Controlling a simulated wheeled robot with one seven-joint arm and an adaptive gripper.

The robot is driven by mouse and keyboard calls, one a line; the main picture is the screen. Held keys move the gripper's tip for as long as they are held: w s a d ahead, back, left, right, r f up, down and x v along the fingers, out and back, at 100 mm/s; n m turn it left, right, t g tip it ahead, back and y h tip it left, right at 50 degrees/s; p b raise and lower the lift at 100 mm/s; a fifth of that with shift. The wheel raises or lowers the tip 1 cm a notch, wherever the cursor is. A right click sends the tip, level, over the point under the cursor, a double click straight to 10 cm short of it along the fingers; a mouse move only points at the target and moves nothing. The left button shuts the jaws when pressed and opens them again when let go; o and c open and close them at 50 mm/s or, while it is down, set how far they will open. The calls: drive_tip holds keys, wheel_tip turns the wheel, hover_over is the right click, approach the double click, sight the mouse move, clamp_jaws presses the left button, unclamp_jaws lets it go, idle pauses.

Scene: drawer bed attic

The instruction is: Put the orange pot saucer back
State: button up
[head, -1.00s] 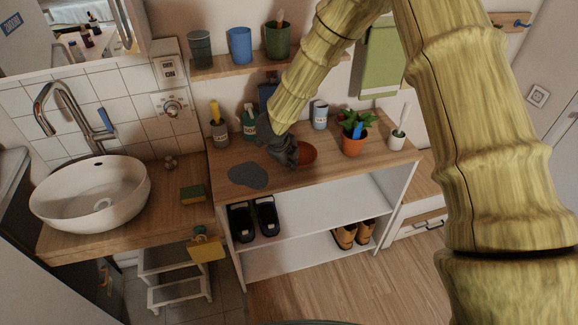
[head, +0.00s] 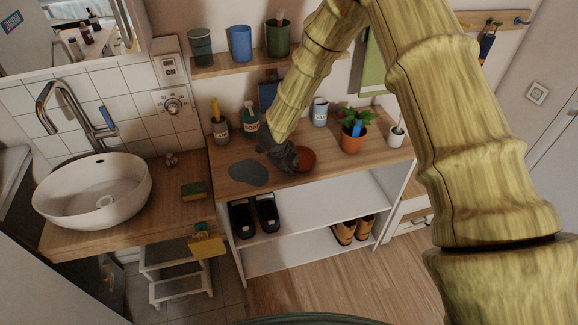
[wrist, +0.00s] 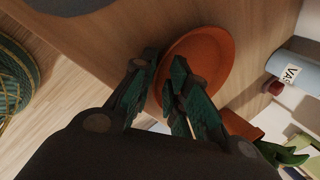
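The orange pot saucer (head: 307,159) is at my gripper (head: 284,158), over the wooden top of the shelf unit (head: 228,190). In the wrist view the saucer (wrist: 212,62) has its rim between the two fingers of my gripper (wrist: 166,62), one finger inside the dish and one outside. The fingers look closed on the rim. In the head view the saucer looks tilted, and my gripper hides its left part. An orange pot with a green plant (head: 351,141) stands to the right of the saucer.
A flat grey patch (head: 248,172) lies on the top, left of my gripper. A light blue cup (head: 320,113) and bottles (head: 250,122) stand at the back. A small white pot (head: 397,136) is at the right end. Shoes (head: 254,213) sit below.

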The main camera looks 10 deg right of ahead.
drive_tip(key=shift+r, duration=0.15)
drive_tip(key=b+v, duration=0.2)
drive_tip(key=v, duration=1)
drive_tip(key=s+d+f+n, duration=0.4)
drive_tip(key=s+f+n, duration=0.35)
drive_tip(key=f, duration=0.25)
drive_tip(key=s+d+f+n, duration=0.3)
drive_tip(key=s+f+n, duration=0.3)
drive_tip(key=s+f, duration=0.3)
drive_tip(key=s+f+n+g+y, duration=0.1)
drive_tip(key=s+f+n, duration=0.2)
drive_tip(key=s, duration=0.5)
drive_tip(key=s+f+n+g+y, duration=0.1)
drive_tip(key=s+f+n, duration=0.2)
drive_tip(key=s+n, duration=0.3)
drive_tip(key=s+f+n+g+y, duration=0.1)
drive_tip(key=s+f+n, duration=0.2)
drive_tip(key=s, duration=0.9)
drive_tip(key=shift+s+d+f+n+g+y, duration=0.15)
drive_tip(key=shift+d+f+n+g+y, duration=0.2)
drive_tip(key=shift+n, duration=0.5)
